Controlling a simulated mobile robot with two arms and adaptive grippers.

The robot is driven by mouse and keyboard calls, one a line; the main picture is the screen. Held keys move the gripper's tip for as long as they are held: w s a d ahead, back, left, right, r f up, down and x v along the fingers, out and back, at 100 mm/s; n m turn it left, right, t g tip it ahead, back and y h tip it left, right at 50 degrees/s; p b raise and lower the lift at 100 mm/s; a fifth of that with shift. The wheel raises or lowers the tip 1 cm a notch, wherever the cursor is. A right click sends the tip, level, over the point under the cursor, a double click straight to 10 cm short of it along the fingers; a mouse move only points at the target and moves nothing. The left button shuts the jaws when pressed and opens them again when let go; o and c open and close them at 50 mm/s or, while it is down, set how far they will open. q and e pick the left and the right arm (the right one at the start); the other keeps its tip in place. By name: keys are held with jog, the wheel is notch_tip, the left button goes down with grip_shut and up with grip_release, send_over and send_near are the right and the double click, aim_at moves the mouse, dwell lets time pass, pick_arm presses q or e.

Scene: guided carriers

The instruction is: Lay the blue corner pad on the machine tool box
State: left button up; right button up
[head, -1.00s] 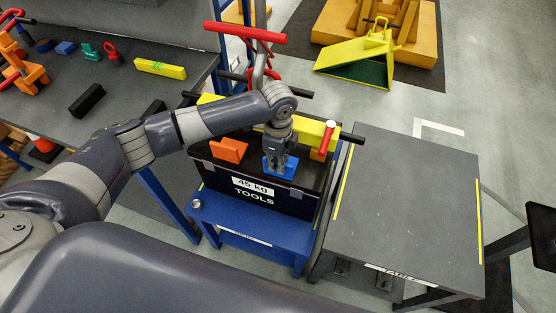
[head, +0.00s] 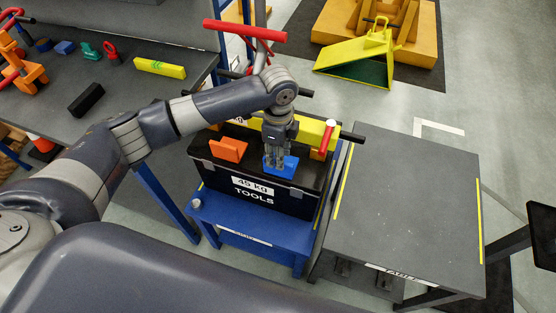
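The blue corner pad (head: 287,167) is at the front right part of the lid of the black machine tool box (head: 262,208), which is labelled "45 KG TOOLS". My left gripper (head: 274,164) points down at the pad, its fingers in front of the pad's left part. I cannot tell whether the fingers grip the pad, or whether the pad rests fully on the lid. My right gripper is not in view.
An orange corner pad (head: 229,149) sits on the lid to the left. A yellow bar (head: 311,132) with a red handle crosses behind. The box stands on a blue carrier (head: 245,233). A grey table (head: 405,205) to the right is empty. A workbench (head: 120,98) holds small parts.

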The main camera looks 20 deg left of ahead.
pick_arm(q)
jog(key=shift+r, duration=1.95)
